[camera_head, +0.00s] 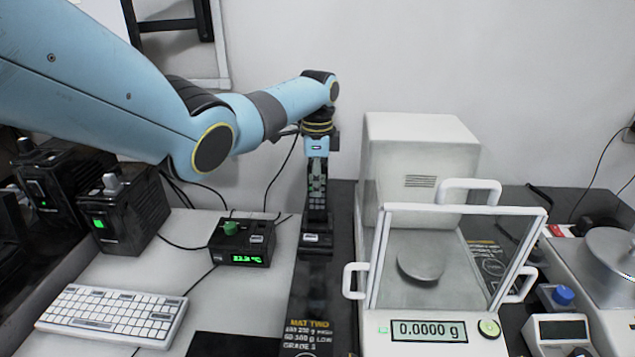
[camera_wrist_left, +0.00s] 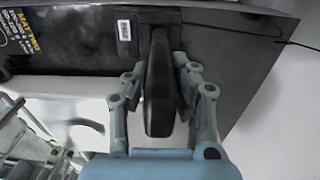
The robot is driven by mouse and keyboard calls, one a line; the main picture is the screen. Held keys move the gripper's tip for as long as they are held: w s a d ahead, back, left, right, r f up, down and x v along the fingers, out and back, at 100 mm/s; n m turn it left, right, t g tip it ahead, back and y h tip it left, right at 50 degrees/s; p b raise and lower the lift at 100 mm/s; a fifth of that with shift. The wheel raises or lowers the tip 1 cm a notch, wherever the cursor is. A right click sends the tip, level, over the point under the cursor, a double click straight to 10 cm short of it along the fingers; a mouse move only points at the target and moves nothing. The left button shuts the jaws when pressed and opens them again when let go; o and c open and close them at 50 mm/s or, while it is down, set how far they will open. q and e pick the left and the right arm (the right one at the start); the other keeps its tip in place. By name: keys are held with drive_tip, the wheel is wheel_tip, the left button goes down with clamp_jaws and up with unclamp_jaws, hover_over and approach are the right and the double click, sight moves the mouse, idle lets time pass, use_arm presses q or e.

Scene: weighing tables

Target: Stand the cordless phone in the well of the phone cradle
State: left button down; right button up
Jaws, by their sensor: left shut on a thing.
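The cordless phone (camera_head: 317,190) is dark and slim with a keypad on its front. It stands about upright, and its lower end meets or overlaps the black phone cradle (camera_head: 316,248), which has a white label. I cannot tell whether it is seated in the well, which is hidden. My left gripper (camera_head: 317,160) points down and is shut on the phone's upper part. In the left wrist view the phone (camera_wrist_left: 158,95) lies between the two fingers (camera_wrist_left: 160,85), with the cradle (camera_wrist_left: 185,42) beyond. My right gripper is not in view.
The cradle stands on a dark mat (camera_head: 318,290). A balance with a glass shield (camera_head: 455,260) is close on the right. A small black box with a green display (camera_head: 241,243) and a white keyboard (camera_head: 112,314) are on the left. A white wall rises behind.

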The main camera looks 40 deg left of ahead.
use_arm(q)
drive_tip(key=shift+f+b, duration=0.5)
drive_tip(key=shift+f, duration=0.3)
idle(0.4)
drive_tip(key=shift+f+b, duration=0.4)
drive_tip(key=shift+f, duration=0.2)
drive_tip(key=shift+c, duration=2.3)
unclamp_jaws()
wheel_tip(320, 180, up, 8)
drive_tip(key=p, duration=0.7)
drive_tip(key=shift+f+p, duration=0.2)
drive_tip(key=shift+p, duration=0.2)
drive_tip(key=shift+f, duration=0.1)
